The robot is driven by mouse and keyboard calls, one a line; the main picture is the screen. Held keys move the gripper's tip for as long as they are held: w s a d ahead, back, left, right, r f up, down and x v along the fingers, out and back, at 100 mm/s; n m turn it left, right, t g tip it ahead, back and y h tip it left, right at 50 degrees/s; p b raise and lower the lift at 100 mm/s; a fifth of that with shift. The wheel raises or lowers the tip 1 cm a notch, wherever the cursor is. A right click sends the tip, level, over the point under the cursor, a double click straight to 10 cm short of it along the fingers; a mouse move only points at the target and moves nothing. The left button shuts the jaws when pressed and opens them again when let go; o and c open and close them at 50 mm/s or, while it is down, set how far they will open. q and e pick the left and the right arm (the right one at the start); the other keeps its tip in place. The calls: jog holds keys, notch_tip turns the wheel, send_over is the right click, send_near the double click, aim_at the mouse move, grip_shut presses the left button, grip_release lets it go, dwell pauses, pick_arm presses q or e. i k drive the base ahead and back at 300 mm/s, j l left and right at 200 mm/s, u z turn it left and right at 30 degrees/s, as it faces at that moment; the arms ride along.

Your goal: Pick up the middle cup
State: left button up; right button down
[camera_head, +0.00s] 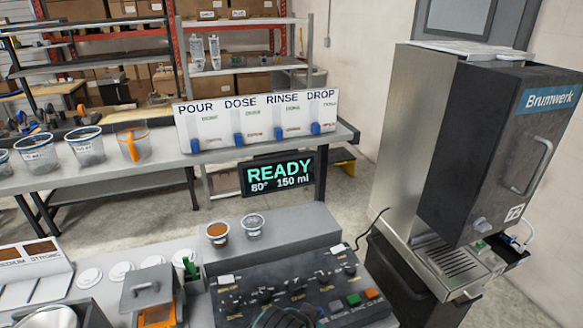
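Several clear cups stand upright in a row on the grey shelf at the left of the head view. One is cut by the left edge (4,162). Next to it stands a cup with dark print (38,155), then another printed clear cup (86,148). At the right end of the row is a clear jug with an orange handle (132,146). Of the fully visible clear cups, I cannot tell which is the middle one. Neither of my grippers can be made out. A dark rounded shape (283,318) at the bottom edge is unclear.
A POUR DOSE RINSE DROP panel (258,120) stands right of the jug, above a READY display (278,174). Two small pods (217,232) sit on the nearer counter behind a control console (290,285). A Brumwerk machine (500,140) fills the right.

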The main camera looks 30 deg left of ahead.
aim_at(253, 225)
jog(key=u, duration=1.45)
jog(key=i+l+z, duration=0.2)
jog(key=z, duration=0.2)
jog(key=i+l+z, duration=0.1)
jog(key=i+z, duration=0.25)
